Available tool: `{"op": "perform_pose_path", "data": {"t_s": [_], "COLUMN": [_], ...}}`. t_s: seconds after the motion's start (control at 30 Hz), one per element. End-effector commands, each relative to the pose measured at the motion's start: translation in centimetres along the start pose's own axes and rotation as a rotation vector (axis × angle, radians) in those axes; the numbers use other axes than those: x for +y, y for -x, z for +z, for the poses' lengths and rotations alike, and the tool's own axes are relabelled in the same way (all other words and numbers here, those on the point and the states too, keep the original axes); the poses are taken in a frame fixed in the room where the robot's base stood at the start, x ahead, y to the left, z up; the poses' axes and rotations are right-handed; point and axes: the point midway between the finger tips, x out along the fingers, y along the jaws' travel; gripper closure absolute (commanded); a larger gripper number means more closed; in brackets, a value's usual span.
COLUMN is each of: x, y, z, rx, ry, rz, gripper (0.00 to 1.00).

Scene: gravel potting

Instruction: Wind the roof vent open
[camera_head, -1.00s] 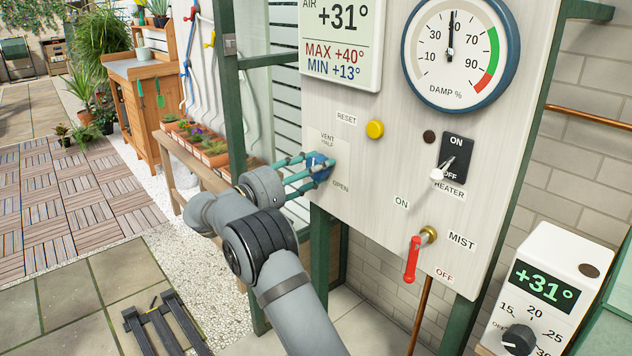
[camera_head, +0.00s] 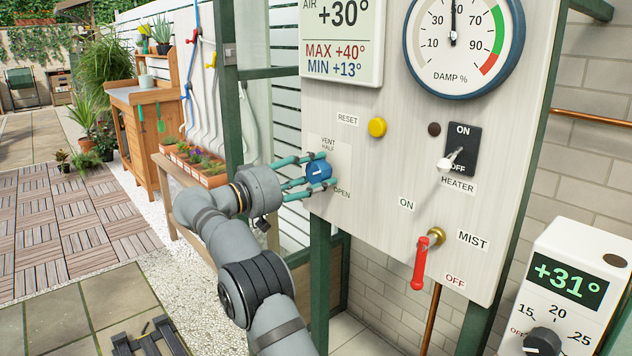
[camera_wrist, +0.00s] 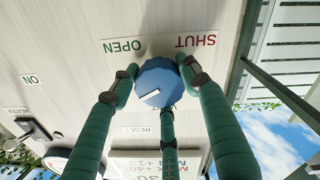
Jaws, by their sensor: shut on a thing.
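The vent control is a round blue knob (camera_head: 317,173) with a white line on its face, on the pale panel (camera_head: 375,215). VENT HALF is printed above it and OPEN below right. SHUT is hidden in the head view.
A yellow reset button (camera_head: 377,127), heater switch (camera_head: 459,150) and red mist lever (camera_head: 420,262) are to the right on the panel. The air display (camera_head: 342,40) reads +30°. A white thermostat (camera_head: 565,290) is at lower right. A planter bench (camera_head: 190,170) is behind my arm.

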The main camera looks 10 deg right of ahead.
Motion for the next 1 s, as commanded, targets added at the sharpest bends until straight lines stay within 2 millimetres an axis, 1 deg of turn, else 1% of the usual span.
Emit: {"op": "perform_pose_path", "data": {"t_s": [0.2, 0.5, 0.7, 1.0], "x": [-0.09, -0.08, -0.03, 0.00], "y": [0.00, 0.02, -0.01, -0.02], "z": [0.14, 0.07, 0.05, 0.03], "rx": [-0.009, -0.019, -0.023, -0.026], "ry": [-0.196, -0.399, -0.477, -0.517], "rz": [-0.001, -0.003, -0.003, -0.003], "gripper": [0.80, 0.80, 0.80, 0.80]}}
